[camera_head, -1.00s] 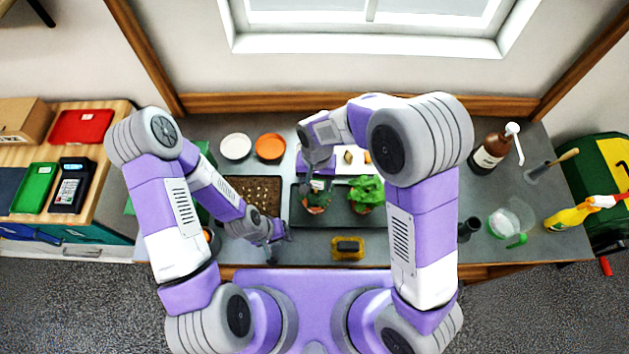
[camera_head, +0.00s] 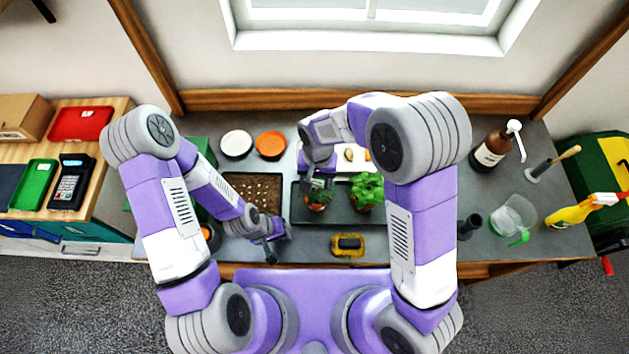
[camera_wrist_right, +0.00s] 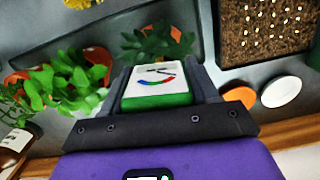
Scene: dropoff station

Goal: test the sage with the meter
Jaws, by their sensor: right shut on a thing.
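The meter (camera_wrist_right: 158,82), white and green with a coloured dial, is held between the fingers of my right gripper (camera_wrist_right: 165,95). Two potted plants stand in a dark tray (camera_head: 340,217). The darker-leaved one (camera_head: 318,198) is below my right gripper (camera_head: 319,182) in the head view and just beyond the meter in the wrist view (camera_wrist_right: 158,40). The brighter leafy one (camera_head: 367,190) stands to its right. I cannot tell by label which is the sage. The meter's tip is hidden. My left gripper (camera_head: 275,248) looks open and empty, low over the bench front.
A seedling tray (camera_head: 252,187) lies left of the plants. A white dish (camera_head: 236,144) and an orange dish (camera_head: 270,145) are behind it. A yellow sponge holder (camera_head: 348,245) is at the front. A brown pump bottle (camera_head: 490,152) and a clear jug (camera_head: 512,216) stand at right.

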